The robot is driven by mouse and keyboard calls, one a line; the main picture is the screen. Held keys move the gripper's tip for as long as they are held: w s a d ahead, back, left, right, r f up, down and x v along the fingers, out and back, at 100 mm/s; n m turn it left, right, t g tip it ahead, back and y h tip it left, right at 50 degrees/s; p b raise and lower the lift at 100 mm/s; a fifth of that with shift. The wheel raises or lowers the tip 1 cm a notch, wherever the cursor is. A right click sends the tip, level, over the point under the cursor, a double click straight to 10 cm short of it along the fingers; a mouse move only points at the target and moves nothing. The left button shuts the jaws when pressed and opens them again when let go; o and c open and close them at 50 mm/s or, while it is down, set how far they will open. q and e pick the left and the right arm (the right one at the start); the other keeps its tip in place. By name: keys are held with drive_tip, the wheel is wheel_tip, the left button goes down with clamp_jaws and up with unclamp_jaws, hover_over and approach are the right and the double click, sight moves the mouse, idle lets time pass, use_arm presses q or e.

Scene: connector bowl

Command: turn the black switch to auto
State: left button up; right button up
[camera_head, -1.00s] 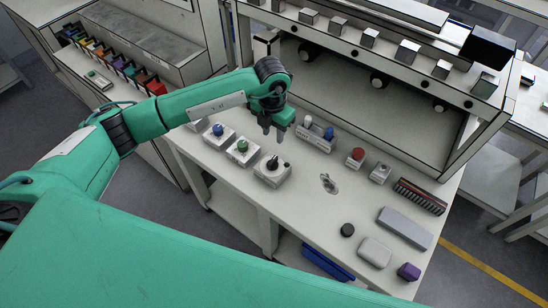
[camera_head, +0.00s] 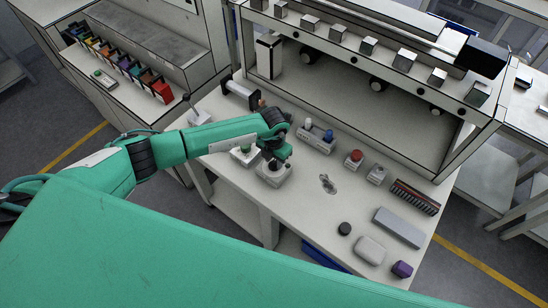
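The black switch sits on a light grey box (camera_head: 274,176) on the white workbench. My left gripper (camera_head: 275,162) is right over this box, its fingers pointing down at the switch. The gripper and wrist hide the knob, so its direction does not show. The fingers are too small and dark to tell whether they are open or closed on the knob. My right gripper is not in view.
A box with a green knob (camera_head: 245,154) stands just left of the switch box. A red button box (camera_head: 354,158), a metal piece (camera_head: 327,184) and a black puck (camera_head: 344,228) lie to the right. A shelf unit (camera_head: 340,95) stands behind.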

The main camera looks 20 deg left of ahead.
use_arm(q)
drive_tip(key=shift+c, duration=0.2)
clamp_jaws()
drive_tip(key=shift+f+m+b, duration=0.2)
drive_tip(key=shift+m+b, duration=0.3)
drive_tip(key=shift+b, duration=0.4)
drive_tip(key=m+b, duration=0.5)
drive_tip(key=b, duration=0.2)
drive_tip(key=shift+f, duration=0.1)
drive_tip(key=shift+r+m+b, duration=0.15)
drive_tip(key=shift+m+b, duration=0.65)
drive_tip(key=shift+b, duration=0.05)
drive_tip(key=shift+r+m+b, duration=0.15)
drive_tip(key=shift+m+b, duration=0.65)
drive_tip(key=shift+o, duration=0.2)
unclamp_jaws()
